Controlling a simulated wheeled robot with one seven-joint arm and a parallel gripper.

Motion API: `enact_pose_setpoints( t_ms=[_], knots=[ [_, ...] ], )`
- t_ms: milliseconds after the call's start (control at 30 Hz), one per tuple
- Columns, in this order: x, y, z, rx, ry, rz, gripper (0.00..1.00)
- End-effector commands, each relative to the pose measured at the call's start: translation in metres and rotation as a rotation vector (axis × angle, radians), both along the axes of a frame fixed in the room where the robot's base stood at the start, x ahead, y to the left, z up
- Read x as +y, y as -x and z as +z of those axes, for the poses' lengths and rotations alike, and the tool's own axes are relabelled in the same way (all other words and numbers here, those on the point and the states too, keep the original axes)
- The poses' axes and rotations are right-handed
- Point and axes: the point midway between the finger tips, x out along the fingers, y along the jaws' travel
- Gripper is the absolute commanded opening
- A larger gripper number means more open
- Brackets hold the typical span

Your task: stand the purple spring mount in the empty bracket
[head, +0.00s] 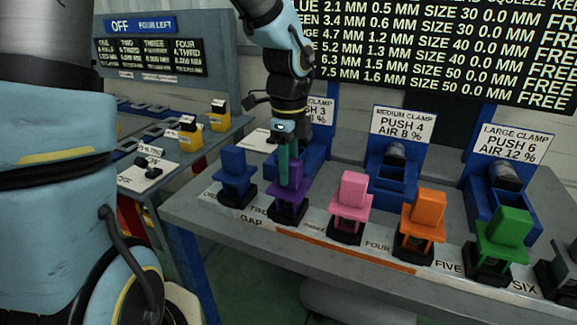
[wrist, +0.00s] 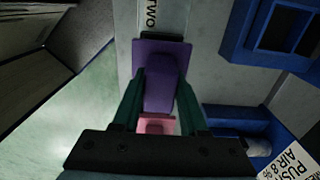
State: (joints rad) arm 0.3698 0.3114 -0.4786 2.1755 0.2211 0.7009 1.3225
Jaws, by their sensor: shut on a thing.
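The purple spring mount (head: 288,199) is upright at the label TWO on the grey bench, over a black base. My gripper (head: 290,172) comes down on it from above, with its teal fingers shut on its upper block. In the wrist view the purple mount (wrist: 158,85) lies between the two fingers (wrist: 160,100), one on each side. I cannot tell whether it is lifted off the bench. I cannot pick out the empty bracket for certain in either view.
Blue (head: 236,172), pink (head: 351,192), orange (head: 425,212) and green (head: 503,232) mounts stand close by in the same row. Blue clamps (head: 392,172) with sign boards stand behind them. A second bench (head: 165,170) with yellow-and-black parts (head: 190,136) is at the left.

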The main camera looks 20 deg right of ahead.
Motion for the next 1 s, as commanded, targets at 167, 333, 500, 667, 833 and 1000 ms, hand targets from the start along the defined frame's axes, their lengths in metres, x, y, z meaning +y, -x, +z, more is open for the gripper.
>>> enact_pose_setpoints(
  t_ms=[167,333,500,667,833,1000],
  knots=[
    [0.0,0.0,0.001,-0.001,0.001,0.0,0.0],
    [0.0,0.0,-0.003,-0.001,0.001,0.0,0.45],
    [0.0,0.0,-0.002,-0.001,0.001,0.0,0.64],
    [0.0,0.0,-0.002,-0.001,0.001,0.0,0.72],
    [0.0,0.0,-0.001,-0.001,0.001,0.0,0.72],
    [0.0,-0.001,0.013,-0.006,0.003,0.001,0.72]
  ],
)
